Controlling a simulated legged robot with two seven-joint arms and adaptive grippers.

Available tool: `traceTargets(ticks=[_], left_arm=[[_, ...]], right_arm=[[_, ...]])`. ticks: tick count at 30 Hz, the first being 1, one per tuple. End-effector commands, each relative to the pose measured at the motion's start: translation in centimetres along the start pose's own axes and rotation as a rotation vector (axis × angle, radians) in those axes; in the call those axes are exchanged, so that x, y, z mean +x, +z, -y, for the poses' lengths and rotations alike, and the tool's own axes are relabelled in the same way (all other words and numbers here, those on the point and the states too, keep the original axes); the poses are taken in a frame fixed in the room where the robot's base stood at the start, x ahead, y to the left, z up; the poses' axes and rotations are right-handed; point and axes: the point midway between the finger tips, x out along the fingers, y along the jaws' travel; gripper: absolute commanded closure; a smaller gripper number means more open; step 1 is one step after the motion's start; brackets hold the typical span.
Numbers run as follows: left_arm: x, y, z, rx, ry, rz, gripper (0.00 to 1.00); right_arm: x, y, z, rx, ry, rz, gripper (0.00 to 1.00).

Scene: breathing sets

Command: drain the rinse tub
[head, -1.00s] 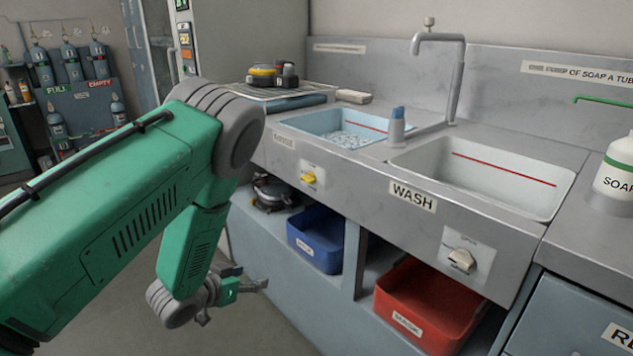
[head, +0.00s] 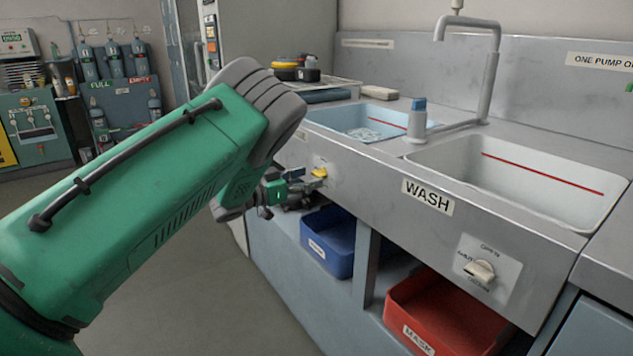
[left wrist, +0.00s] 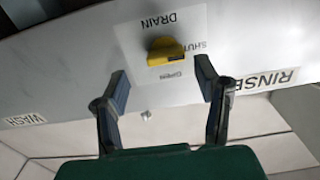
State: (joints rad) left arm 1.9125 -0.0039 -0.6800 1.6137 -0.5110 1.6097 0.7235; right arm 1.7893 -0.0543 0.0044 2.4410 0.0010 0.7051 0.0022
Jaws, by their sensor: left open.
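The rinse tub (head: 325,119) is the pale blue basin at the back of the counter, with a red line inside. Something clear or foamy shows low in it; its depth I cannot tell. Its yellow drain knob (head: 319,172) is on the counter's front panel. My left gripper (head: 297,187) is open just left of the knob in the head view. In the left wrist view the knob (left wrist: 167,48) sits on a white plate lettered DRAIN and SHUT, ahead of and roughly between my open, empty fingers (left wrist: 162,82), apart from them. My right gripper is not in view.
The white wash tub (head: 520,182) is to the right, with its own pale knob (head: 480,270). A blue bin (head: 330,245) and a red bin (head: 440,310) stand on the shelf below. A faucet (head: 487,85) rises behind the tubs. Floor on the left is clear.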

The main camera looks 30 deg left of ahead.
Motion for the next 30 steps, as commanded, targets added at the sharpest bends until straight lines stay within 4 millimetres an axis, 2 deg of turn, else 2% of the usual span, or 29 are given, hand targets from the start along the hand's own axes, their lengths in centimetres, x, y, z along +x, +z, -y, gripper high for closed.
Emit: traceTargets(ticks=[3, 6, 17, 20, 21, 22, 30], left_arm=[[1.6, 0.4, 0.3, -0.002, 0.001, 0.0, 0.43], [2.3, 0.4, 0.4, -0.005, 0.0, -0.001, 0.43], [3.0, 0.1, 0.2, -0.002, -0.003, 0.001, 0.43], [3.0, 0.1, 0.1, -0.001, -0.002, 0.001, 0.75], [3.0, 0.1, 0.1, -0.001, -0.002, 0.001, 0.89], [3.0, 0.1, 0.1, -0.002, -0.002, 0.001, 0.93], [2.9, 0.1, 0.2, 0.009, 0.001, -0.002, 0.93]], right_arm=[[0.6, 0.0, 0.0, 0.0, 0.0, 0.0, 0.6], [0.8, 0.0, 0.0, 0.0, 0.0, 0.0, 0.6], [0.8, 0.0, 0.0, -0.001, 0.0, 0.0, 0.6], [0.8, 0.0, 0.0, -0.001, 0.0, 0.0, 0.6], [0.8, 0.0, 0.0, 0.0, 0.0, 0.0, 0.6], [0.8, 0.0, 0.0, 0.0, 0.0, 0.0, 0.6], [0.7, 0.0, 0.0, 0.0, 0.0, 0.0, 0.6]])
